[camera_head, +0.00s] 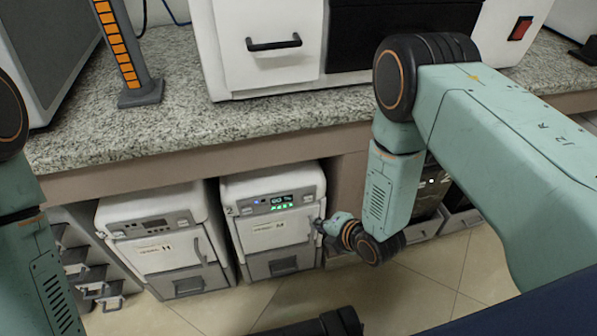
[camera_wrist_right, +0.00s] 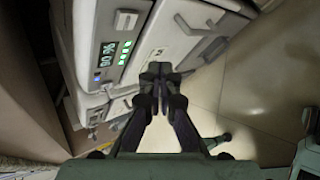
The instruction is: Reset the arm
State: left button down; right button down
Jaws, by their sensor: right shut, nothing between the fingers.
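My right arm (camera_head: 385,190) reaches down from the right in the head view. Its gripper (camera_head: 318,226) is small there, at the right front edge of the white unit with the lit green display (camera_head: 272,215). In the right wrist view my right gripper (camera_wrist_right: 160,75) is shut and empty, its fingertips together. The white unit (camera_wrist_right: 175,40) with its handle and green display lies just beyond the fingers. Whether the fingertips touch it I cannot tell. Part of my left arm (camera_head: 40,270) shows at the left edge of the head view, but its gripper is out of view.
A second white unit (camera_head: 165,245) stands left of the lit one, under the granite counter (camera_head: 150,125). A metal rack (camera_head: 85,262) is further left. A large white machine (camera_head: 265,45) and an orange-marked post (camera_head: 125,50) stand on the counter.

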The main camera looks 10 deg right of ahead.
jog(key=s+d+f+m+g+h+p, duration=0.1)
jog(key=s+d+m+g, duration=0.1)
jog(key=s+m, duration=0.55)
jog(key=s+d+f+m+g+h, duration=0.1)
jog(key=s+d+m+g, duration=0.1)
jog(key=s+m, duration=0.55)
jog(key=s+d+r+m+g+h+p, duration=0.1)
jog(key=s+r+m+g+p, duration=0.1)
jog(key=s+r+m, duration=0.3)
jog(key=s+d+r+m+g+p, duration=0.1)
jog(key=s+r+m+g+p, duration=0.2)
jog(key=s, duration=0.7)
jog(key=shift+r+m+h, duration=0.4)
jog(key=shift+r+m, duration=0.45)
jog(key=shift+m, duration=0.35)
